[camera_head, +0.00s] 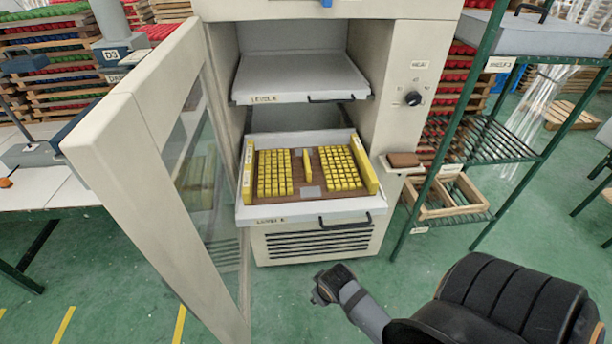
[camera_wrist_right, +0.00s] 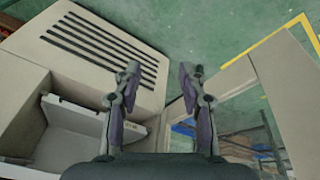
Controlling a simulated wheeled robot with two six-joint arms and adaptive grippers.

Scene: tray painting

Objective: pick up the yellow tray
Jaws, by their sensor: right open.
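The yellow tray (camera_head: 364,165) has a brown base, yellow side walls and rows of small yellow blocks. In the head view it lies on the pulled-out lower shelf (camera_head: 262,213) of an open cabinet. My right gripper (camera_wrist_right: 160,72) is open, with nothing between its fingers in the right wrist view. The end of my right arm shows in the head view, below and in front of the cabinet and apart from the tray. I cannot make out the tray in the right wrist view. My left gripper is not in view.
The cabinet door (camera_head: 150,150) stands open on the left. An empty upper shelf (camera_head: 298,75) is above the tray. A green rack (camera_head: 465,120) with wooden boxes stands at the right. A white table (camera_head: 45,170) is at the left. Green floor lies in front.

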